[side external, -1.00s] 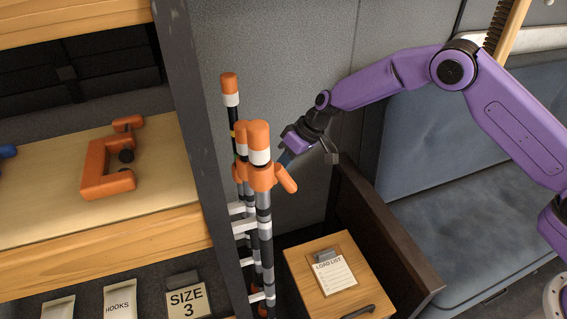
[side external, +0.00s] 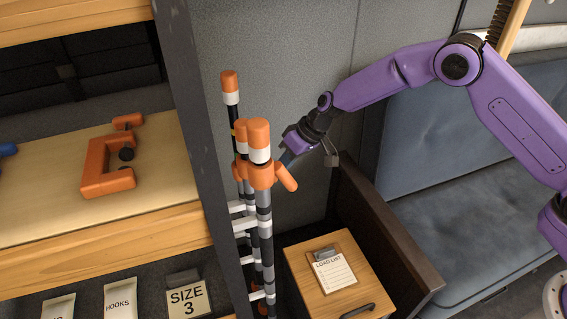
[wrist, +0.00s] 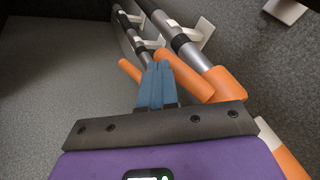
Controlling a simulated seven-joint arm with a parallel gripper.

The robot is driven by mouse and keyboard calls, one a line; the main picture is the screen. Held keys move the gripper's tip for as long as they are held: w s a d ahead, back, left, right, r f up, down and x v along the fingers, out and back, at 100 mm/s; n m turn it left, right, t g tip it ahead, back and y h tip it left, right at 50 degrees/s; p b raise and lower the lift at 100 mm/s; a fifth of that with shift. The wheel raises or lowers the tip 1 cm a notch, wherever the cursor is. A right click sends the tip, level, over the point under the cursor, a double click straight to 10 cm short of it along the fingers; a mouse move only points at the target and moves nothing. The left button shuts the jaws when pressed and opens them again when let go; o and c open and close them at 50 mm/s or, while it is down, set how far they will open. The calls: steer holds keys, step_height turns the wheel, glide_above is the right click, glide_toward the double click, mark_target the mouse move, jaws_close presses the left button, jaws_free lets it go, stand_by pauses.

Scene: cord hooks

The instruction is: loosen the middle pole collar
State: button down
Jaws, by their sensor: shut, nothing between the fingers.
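Several dark-and-grey banded poles with orange tips stand close together against the rack post. The nearest pole (side external: 264,215) has an orange collar (side external: 260,176) with a lever (side external: 286,178) angled down to the right. The middle pole's orange tip (side external: 239,135) shows behind it; its collar is mostly hidden there. My gripper (side external: 286,158) is shut and empty, its blue fingertips just above the near lever in the side view. In the wrist view the shut blue fingers (wrist: 157,85) lie between a short orange lever (wrist: 130,70) at left and a larger lever (wrist: 187,76) at right. Contact is unclear.
White clips (side external: 243,226) hold the poles. A wooden cabinet with a load list (side external: 334,272) stands below my gripper, beside a dark side panel (side external: 385,235). A grey wall is behind. An orange clamp (side external: 105,172) lies on the left shelf.

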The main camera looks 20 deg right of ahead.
steer(key=shift+s+a+m, duration=0.15)
steer(key=shift+s+m, duration=0.25)
steer(key=shift+s, duration=0.05)
steer(key=shift+s+a+m+t+h, duration=0.3)
steer(key=shift+s+m+t, duration=0.15)
steer(key=shift+s+m, duration=0.35)
steer(key=shift+s+a+m+t+h, duration=0.25)
steer(key=shift+s+m+t, duration=0.2)
steer(key=shift+s+m, duration=0.3)
steer(key=shift+s+a, duration=0.1)
